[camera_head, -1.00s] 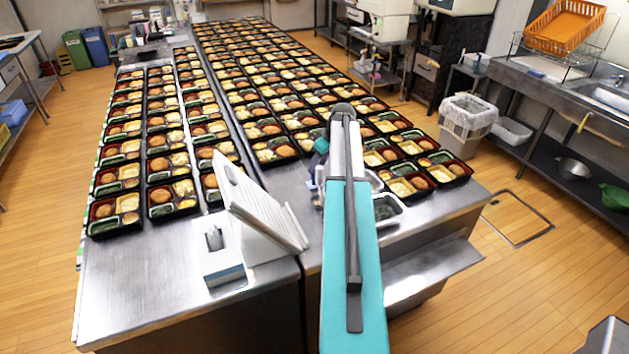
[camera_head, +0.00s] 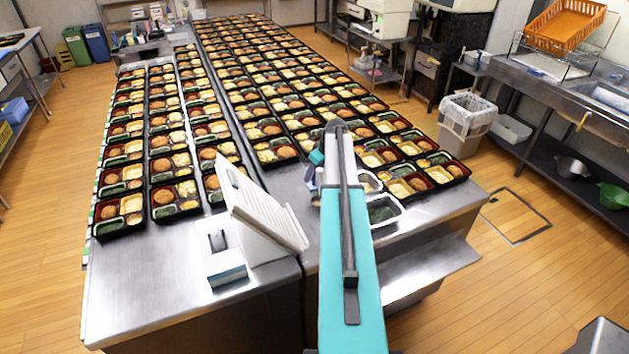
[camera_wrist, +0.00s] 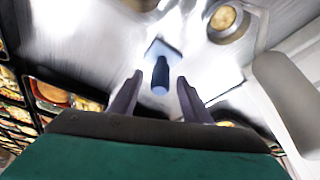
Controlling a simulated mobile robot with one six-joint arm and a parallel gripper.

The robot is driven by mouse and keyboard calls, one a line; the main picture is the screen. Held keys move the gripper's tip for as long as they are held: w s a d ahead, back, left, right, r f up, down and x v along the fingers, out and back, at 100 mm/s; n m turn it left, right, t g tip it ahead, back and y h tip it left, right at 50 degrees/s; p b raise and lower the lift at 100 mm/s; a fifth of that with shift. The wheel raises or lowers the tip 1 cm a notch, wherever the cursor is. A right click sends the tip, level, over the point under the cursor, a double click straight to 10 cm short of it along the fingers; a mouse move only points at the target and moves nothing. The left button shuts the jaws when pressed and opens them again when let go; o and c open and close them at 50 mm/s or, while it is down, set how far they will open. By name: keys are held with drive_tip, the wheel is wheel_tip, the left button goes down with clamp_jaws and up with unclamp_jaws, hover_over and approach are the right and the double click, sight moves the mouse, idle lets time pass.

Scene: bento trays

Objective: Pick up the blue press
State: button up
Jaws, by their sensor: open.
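The blue press (camera_wrist: 160,76) shows in the wrist view as a dark blue rounded handle above a lighter blue square plate, standing on the steel table. It lies in line with the gap between the two grey fingers of my gripper (camera_wrist: 159,82). The fingers are apart, one on each side of the handle in the picture, and nothing is held. How far the fingertips are from the handle I cannot tell. In the head view my arm hides most of the gripper, and I cannot make out the press clearly there.
White cutting boards (camera_head: 262,213) lean in a stand to the left of my arm. A white tray (camera_head: 385,222) with dark green food sits to its right. Rows of filled bento trays cover the tables beyond.

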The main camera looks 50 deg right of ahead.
idle(0.4)
clamp_jaws()
drive_tip(key=shift+r, duration=0.1)
drive_tip(key=shift+r+b, duration=2.1)
drive_tip(key=shift+r, duration=2.8)
